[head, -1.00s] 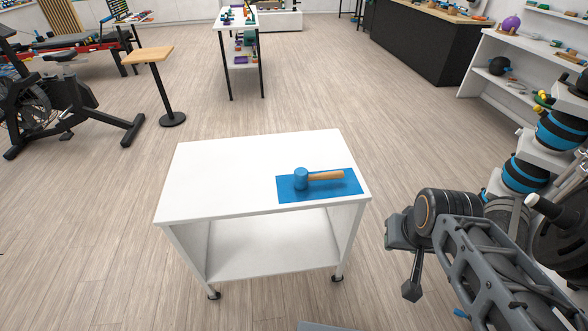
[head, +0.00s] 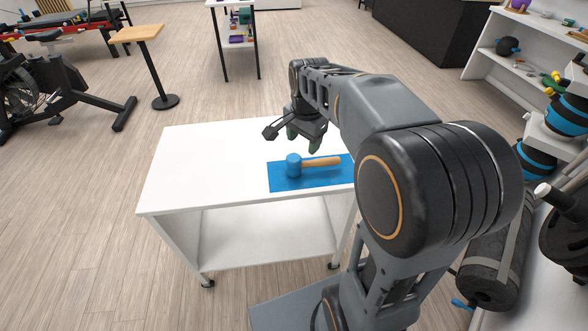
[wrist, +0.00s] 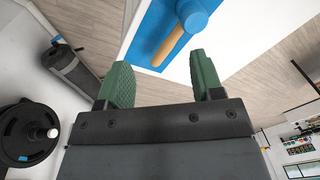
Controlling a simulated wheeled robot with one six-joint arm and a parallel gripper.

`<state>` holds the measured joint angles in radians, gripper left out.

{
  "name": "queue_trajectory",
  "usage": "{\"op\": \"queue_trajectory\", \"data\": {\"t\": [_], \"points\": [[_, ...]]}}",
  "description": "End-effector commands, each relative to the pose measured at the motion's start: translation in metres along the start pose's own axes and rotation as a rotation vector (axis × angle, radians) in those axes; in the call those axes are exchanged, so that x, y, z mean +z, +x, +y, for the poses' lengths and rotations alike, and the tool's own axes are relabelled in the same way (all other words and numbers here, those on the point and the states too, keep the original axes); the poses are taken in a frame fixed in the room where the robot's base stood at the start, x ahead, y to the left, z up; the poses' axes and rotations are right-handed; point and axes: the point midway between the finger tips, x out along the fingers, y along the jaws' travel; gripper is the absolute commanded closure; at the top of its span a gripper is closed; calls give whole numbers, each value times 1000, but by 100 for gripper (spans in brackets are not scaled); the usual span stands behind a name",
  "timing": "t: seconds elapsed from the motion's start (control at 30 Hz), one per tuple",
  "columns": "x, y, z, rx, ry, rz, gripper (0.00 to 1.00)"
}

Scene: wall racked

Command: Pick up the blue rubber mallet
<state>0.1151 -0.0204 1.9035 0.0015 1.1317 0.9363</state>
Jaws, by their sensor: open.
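The blue rubber mallet (head: 294,166) lies on its side on a blue mat (head: 283,182) on a white wheeled table (head: 205,172). Its wooden handle points right in the head view. My gripper (head: 303,143) hangs just behind the mallet in the head view, apart from it, with nothing between the jaws. In the wrist view, the two green fingers of my gripper (wrist: 158,82) are spread apart. The mallet head (wrist: 191,14) and handle show beyond them at the top, partly cut off by the frame edge.
The left part of the table top is bare. A small wooden stand (head: 137,34) and exercise bike are at the back left. Open floor lies around the table.

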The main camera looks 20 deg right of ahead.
Motion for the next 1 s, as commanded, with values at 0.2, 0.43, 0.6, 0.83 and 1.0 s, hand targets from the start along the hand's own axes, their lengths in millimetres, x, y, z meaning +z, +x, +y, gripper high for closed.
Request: {"op": "queue_trajectory", "data": {"t": [0.2, 0.43, 0.6, 0.83, 1.0], "points": [[-54, 40, -34, 82, 467, -32, 39], [-77, 66, -44, 125, 693, -35, 39], [-77, 97, -42, 131, 722, -35, 39], [-75, 131, -38, 128, 720, -35, 39], [-74, 142, -37, 126, 719, -34, 39]]}}
